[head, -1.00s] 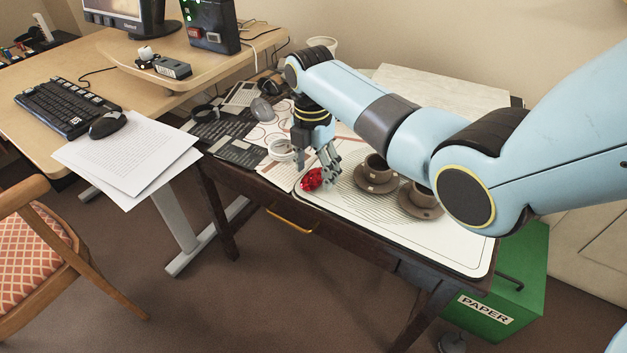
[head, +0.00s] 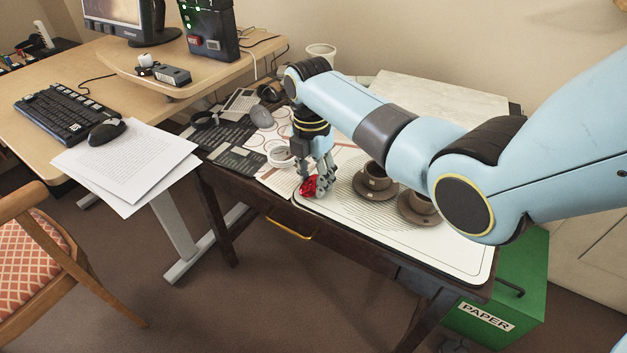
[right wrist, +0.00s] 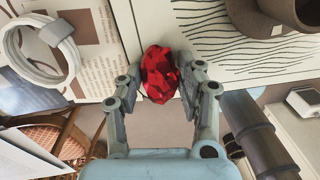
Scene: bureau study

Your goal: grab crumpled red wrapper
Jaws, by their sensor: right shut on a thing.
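The crumpled red wrapper (head: 310,187) is at the front edge of the small dark table, by the left end of the white tray mat. It shows as a faceted red lump in the right wrist view (right wrist: 160,73). My right gripper (head: 318,184) points down at it from above, with its fingers (right wrist: 161,88) on both sides of the wrapper and shut on it. In the head view the fingers hide part of the wrapper. I cannot tell whether the wrapper still touches the surface. My left gripper is not in view.
Two brown cups on saucers (head: 372,197) stand right of the gripper on the white mat (head: 440,247). A white cable coil (head: 281,152) lies close at the left. A green paper bin (head: 522,270) stands below right. The desk with keyboard (head: 66,111) is at left.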

